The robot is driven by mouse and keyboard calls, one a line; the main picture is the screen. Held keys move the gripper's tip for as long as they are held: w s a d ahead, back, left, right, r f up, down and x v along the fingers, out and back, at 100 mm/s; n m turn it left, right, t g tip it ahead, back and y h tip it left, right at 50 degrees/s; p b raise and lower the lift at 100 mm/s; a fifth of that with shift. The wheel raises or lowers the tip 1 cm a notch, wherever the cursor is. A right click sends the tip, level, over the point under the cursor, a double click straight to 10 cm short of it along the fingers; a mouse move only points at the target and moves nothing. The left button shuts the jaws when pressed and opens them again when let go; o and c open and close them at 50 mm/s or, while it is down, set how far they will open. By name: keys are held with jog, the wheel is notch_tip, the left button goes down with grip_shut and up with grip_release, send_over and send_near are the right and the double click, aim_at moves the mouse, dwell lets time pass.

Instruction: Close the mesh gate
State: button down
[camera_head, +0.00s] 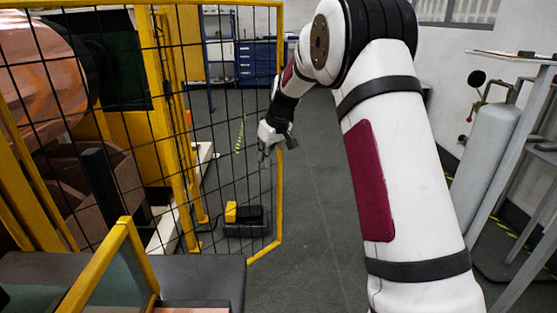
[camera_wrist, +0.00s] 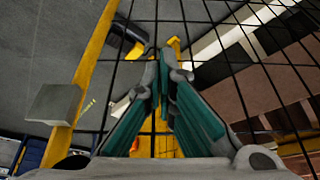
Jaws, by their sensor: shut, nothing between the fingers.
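The mesh gate (camera_head: 279,190) has a yellow frame and black wire mesh. It stands on the left half of the head view, its free upright edge near the middle. My gripper (camera_head: 265,152) is at about mid-height of that edge. In the wrist view my gripper (camera_wrist: 160,60) has its teal-padded fingers together and empty, pointing at the mesh. The gate's yellow frame bar (camera_wrist: 92,55) runs to the left of the fingers there. A grey square block (camera_wrist: 55,104) sits beside that bar. I cannot tell whether the fingertips touch the mesh.
Behind the mesh are a copper roll (camera_head: 40,80), yellow machine posts and a black-and-yellow foot pedal (camera_head: 245,212). A blue drawer cabinet (camera_head: 256,62) stands at the back. A grey cylinder and bench (camera_head: 515,60) stand at right. Grey floor (camera_head: 310,220) beyond the gate edge is clear.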

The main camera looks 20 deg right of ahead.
jog(key=w+a+n+p, duration=0.1)
jog(key=w+a+p, duration=0.3)
jog(key=w, duration=0.8)
jog(key=shift+a+p, duration=0.4)
jog(key=shift+p, duration=0.2)
